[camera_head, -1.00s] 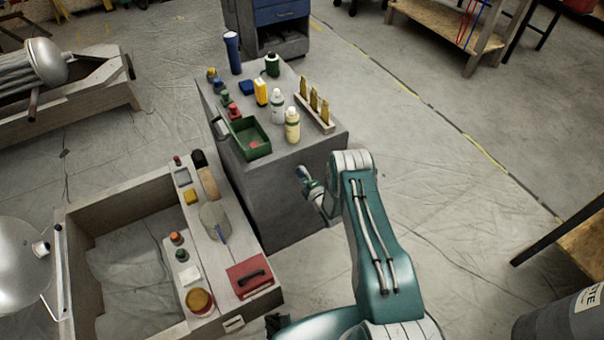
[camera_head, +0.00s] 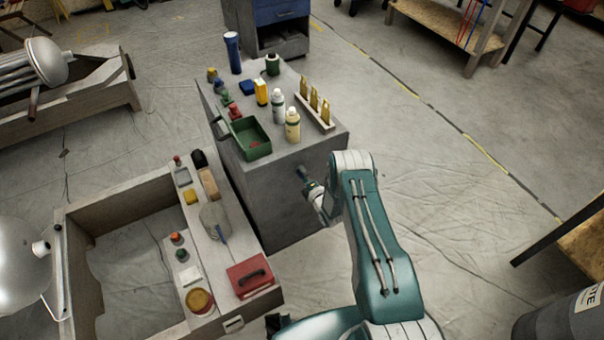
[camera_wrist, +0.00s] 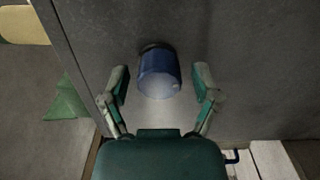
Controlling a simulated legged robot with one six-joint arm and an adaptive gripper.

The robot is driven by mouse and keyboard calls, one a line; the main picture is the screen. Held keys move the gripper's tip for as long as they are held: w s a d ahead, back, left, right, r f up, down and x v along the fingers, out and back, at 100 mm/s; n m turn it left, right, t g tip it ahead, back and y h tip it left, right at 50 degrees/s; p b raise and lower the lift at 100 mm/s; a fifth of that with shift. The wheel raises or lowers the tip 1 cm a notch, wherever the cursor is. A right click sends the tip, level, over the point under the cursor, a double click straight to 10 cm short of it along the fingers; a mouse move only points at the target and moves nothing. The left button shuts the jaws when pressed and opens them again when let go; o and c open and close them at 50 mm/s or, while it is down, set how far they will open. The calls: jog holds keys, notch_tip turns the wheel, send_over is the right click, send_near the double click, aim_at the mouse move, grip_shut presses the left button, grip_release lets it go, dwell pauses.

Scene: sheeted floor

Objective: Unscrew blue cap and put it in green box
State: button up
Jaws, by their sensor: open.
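The blue cap (camera_wrist: 159,74) sticks out from the grey side face of the block (camera_wrist: 262,75) in the wrist view. My gripper (camera_wrist: 162,86) is open, with one finger on each side of the cap and a visible gap to both. In the head view my gripper (camera_head: 310,184) is at the block's near side face (camera_head: 275,205), below its top; I cannot make out the cap clearly there.
Near the green box on top stand a white bottle (camera_head: 278,105), a cream bottle (camera_head: 292,125), a rack with yellow pieces (camera_head: 321,118) and a tall blue cylinder (camera_head: 233,52). A wooden frame (camera_head: 75,270) carrying small objects lies at lower left.

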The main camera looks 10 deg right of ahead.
dwell(0.3)
jog(key=m, duration=0.4)
jog(key=shift+m, duration=0.3)
jog(key=m, duration=0.9)
jog(key=shift+m, duration=0.3)
jog(key=m, duration=0.5)
